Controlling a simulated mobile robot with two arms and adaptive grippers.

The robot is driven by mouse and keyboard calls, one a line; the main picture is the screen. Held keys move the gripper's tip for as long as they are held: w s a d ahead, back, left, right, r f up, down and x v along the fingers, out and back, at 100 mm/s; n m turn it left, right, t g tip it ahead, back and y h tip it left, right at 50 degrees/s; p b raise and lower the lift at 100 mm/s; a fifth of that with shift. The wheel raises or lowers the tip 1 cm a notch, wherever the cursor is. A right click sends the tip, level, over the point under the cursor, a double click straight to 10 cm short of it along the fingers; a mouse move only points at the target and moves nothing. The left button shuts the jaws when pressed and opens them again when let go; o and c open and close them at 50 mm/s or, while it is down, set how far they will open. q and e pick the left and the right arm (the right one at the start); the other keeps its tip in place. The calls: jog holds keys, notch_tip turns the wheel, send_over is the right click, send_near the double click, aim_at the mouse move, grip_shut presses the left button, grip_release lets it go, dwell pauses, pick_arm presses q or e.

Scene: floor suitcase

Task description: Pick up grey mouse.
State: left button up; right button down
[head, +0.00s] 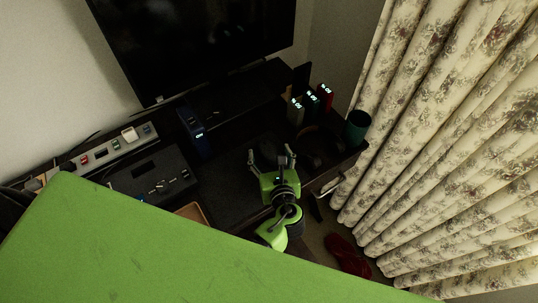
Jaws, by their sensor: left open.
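My left gripper (271,154) is green with grey fingers. It is open above the dark desk mat, pointing toward the back of the desk. A dark rounded shape, which looks like the grey mouse (267,152), lies on the mat between or just under the spread fingers. It is dim, and I cannot tell whether the fingers touch it. My right gripper is not in view.
A dark blue device (193,132) stands left of the gripper. Several lit devices (311,103) and a dark green cup (356,128) stand at the right. A monitor (195,40) is behind, and a floral curtain (450,130) hangs at the right.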

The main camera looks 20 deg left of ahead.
pick_arm(q)
jog(key=shift+r, duration=0.1)
jog(key=c, duration=1.2)
jog(key=shift+r, duration=0.1)
